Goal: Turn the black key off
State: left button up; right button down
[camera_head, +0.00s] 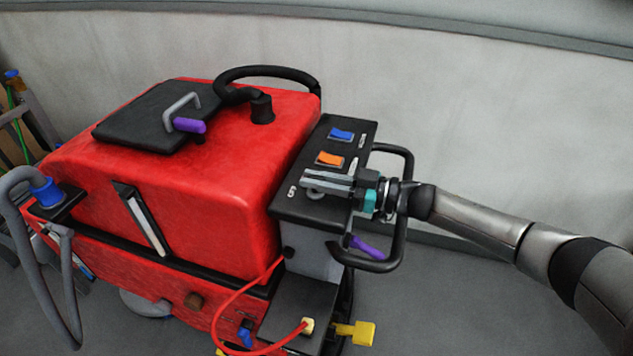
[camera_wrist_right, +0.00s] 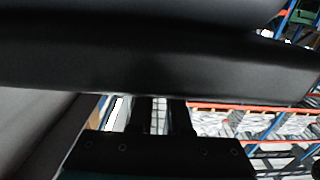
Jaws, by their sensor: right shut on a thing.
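The black control panel (camera_head: 343,140) is on the right end of the red scrubber machine. My right gripper (camera_head: 308,184) reaches in from the right over the panel's near part. Its jaws are shut on the black key, at the round grey key switch (camera_head: 314,195). The fingers hide the key itself, so I cannot see which way it is turned. In the right wrist view the gripper's dark fingers (camera_wrist_right: 160,116) show only in part, and no key shows there. My left gripper is not in view.
A black handlebar loop (camera_head: 405,220) surrounds my right wrist, with a purple lever (camera_head: 369,247) below. A blue rocker switch (camera_head: 341,134) and an orange rocker switch (camera_head: 329,158) sit behind the gripper. A red cable (camera_head: 232,302) hangs in front. The grey wall stands behind.

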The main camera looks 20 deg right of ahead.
jog(key=shift+r, duration=0.2)
jog(key=c, duration=0.9)
grip_release()
jog(key=shift+f, duration=0.15)
jog(key=shift+o, duration=0.2)
jog(key=b+v, duration=0.1)
jog(key=v, duration=1.4)
jog(key=shift+b, duration=0.35)
